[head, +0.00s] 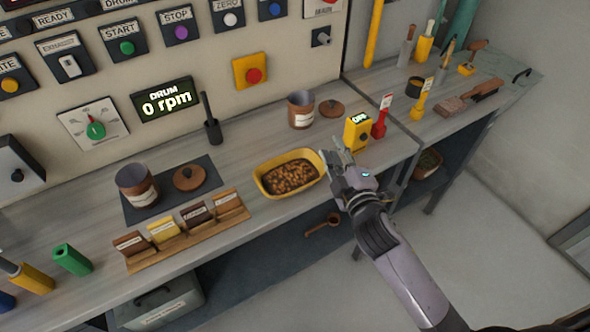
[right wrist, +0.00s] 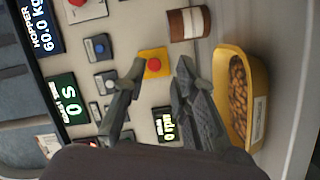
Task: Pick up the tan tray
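The tray (head: 296,192), yellow-tan and filled with brown beans or nuggets, sits on the workbench in the middle of the head view. It also shows at the right side of the right wrist view (right wrist: 256,78), with a pale label on its wall. My right gripper (head: 338,160) is at the tray's right end in the head view, seemingly above the bench. In the right wrist view its two fingers (right wrist: 160,68) are spread apart with nothing between them, and the tray lies to the right of them. My left gripper is not in view.
Brown canisters (head: 301,110) and a yellow device (head: 356,132) stand near the tray. A rack of labelled cards (head: 190,228) lies to its left. The control panel (head: 215,60) rises behind the bench. A wooden scoop (head: 322,227) lies below the bench top.

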